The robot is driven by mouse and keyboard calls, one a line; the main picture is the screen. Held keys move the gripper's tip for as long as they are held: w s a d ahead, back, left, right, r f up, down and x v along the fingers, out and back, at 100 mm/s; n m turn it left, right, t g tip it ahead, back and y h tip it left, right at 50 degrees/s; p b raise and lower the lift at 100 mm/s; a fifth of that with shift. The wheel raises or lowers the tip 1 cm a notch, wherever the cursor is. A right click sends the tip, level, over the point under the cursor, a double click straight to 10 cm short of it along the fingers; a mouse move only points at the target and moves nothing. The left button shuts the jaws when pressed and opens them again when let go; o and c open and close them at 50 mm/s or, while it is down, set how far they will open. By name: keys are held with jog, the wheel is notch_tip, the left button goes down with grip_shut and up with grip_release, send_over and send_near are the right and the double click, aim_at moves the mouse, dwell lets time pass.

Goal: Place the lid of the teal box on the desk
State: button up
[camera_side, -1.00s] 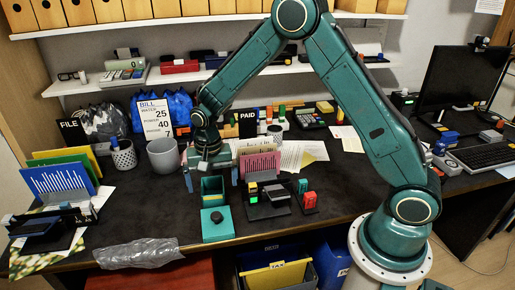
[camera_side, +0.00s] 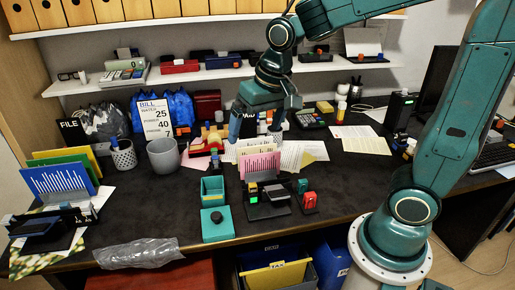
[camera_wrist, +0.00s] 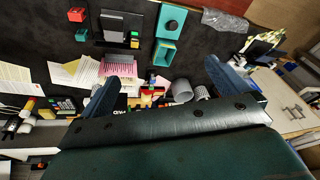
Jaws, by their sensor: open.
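The teal box (camera_side: 212,189) stands open on the dark desk (camera_side: 140,215), its inside showing from above. Its teal lid (camera_side: 217,224), with a dark round knob, lies on the desk just in front of the box, knob up. In the wrist view the lid (camera_wrist: 170,20) and the open box (camera_wrist: 164,54) lie end to end; I cannot tell whether they touch. My gripper (camera_side: 264,116) is raised above the back of the desk, right of and behind the box. Its two fingers are spread wide in the wrist view (camera_wrist: 160,82), with nothing between them.
A letter holder with pink and white papers (camera_side: 258,162) stands right of the box. A black stand (camera_side: 267,203) and a red stapler-like item (camera_side: 309,202) are in front of it. A grey cup (camera_side: 163,156) is at left.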

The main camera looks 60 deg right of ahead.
jog(key=s+r+n+t, duration=0.1)
jog(key=s+r+n, duration=0.1)
jog(key=s, duration=0.5)
jog(key=s+d+r+n+t, duration=0.1)
jog(key=s+n, duration=0.1)
jog(key=s, duration=0.6)
jog(key=shift+r, duration=0.35)
